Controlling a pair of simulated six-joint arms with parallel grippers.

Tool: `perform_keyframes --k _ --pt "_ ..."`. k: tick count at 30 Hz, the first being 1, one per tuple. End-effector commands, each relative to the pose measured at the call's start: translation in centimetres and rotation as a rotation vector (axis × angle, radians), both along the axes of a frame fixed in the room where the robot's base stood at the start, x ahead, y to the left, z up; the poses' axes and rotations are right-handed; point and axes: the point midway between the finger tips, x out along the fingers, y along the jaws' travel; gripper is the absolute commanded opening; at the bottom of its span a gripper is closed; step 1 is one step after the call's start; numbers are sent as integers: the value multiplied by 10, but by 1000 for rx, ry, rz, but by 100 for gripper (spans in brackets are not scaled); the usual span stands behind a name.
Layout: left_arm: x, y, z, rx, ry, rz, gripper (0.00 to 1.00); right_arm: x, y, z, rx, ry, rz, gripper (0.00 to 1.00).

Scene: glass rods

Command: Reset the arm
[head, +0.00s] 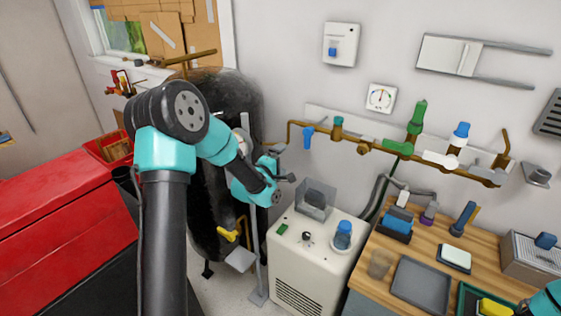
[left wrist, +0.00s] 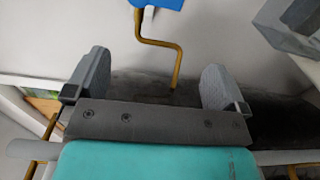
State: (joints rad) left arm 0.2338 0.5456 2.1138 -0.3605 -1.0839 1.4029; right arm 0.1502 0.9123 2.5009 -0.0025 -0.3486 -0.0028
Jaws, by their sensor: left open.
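My left arm reaches in from the left, teal and black, and bends in front of the black tank (head: 228,100). My left gripper (head: 286,163) is in mid-air before the wall, above and left of the white machine. In the left wrist view (left wrist: 158,68) its two grey fingers are wide apart with nothing between them. A bent brass pipe (left wrist: 174,50) shows beyond the fingers. A teal piece of my right arm (head: 546,300) shows at the bottom right corner; its gripper is out of the picture. No glass rods can be made out.
A white machine (head: 315,268) stands right of the tank. Brass pipework (head: 402,153) with valves runs along the wall. A red cabinet (head: 55,212) stands at left.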

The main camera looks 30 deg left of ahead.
Motion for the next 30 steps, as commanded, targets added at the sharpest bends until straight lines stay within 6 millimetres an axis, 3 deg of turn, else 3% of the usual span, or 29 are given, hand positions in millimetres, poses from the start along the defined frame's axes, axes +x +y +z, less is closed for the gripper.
perform_keyframes --k 10,14,17,23,30 --pt "0 0 -1 1 2 0 100 0 0 0 0 0 0 100" --pt "-3 -6 -15 31 39 -7 100 0 0 0 0 0 0 100" --pt "-10 -17 -45 93 117 -24 100 0 0 0 0 0 0 100" --pt "-49 -55 -136 313 368 -134 100 0 0 0 0 0 0 100" --pt "-134 -105 -240 597 665 -414 100 0 0 0 0 0 0 100"
